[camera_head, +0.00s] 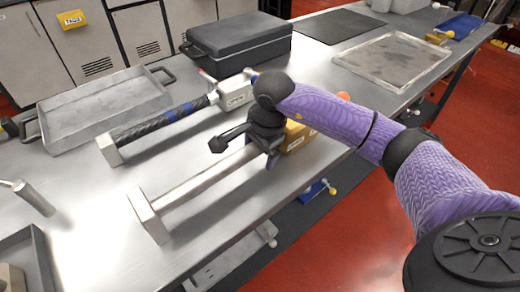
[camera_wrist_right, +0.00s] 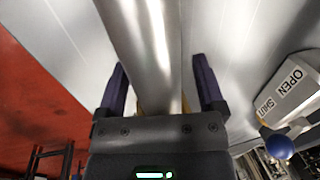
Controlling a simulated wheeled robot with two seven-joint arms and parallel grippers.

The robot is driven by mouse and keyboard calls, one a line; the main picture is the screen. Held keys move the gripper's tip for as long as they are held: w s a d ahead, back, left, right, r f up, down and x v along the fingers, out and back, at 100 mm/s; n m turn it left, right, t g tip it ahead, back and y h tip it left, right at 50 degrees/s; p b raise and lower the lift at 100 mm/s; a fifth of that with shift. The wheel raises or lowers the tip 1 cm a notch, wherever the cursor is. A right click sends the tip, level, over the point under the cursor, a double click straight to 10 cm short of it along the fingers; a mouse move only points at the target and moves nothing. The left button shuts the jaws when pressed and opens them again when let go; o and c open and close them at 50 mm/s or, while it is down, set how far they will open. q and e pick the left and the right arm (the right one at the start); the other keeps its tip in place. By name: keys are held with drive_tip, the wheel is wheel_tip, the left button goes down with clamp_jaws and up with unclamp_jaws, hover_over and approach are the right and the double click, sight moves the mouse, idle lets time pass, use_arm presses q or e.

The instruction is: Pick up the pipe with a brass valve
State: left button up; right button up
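The plain metal pipe (camera_head: 195,182) lies on the bench with a square pale end plate (camera_head: 148,215) at its near end. At its far end sits a brass-yellow valve block (camera_head: 297,136), partly hidden behind my right gripper (camera_head: 262,150). In the right wrist view the pipe (camera_wrist_right: 145,45) runs between the two fingers of my right gripper (camera_wrist_right: 160,85), which stand apart with gaps on both sides. Some yellow shows between the fingers. A second pipe (camera_head: 160,128), dark with blue bands, lies parallel behind it. My left gripper is not seen.
The second pipe's white valve block (camera_wrist_right: 295,90), marked OPEN and SHUT, is right of the gripper. A metal tray (camera_head: 95,112), a black case (camera_head: 237,42) and another tray (camera_head: 393,60) stand behind. The bench's front edge is close to the pipe.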

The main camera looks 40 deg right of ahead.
clamp_jaws()
drive_tip(key=shift+r, duration=0.1)
idle(0.3)
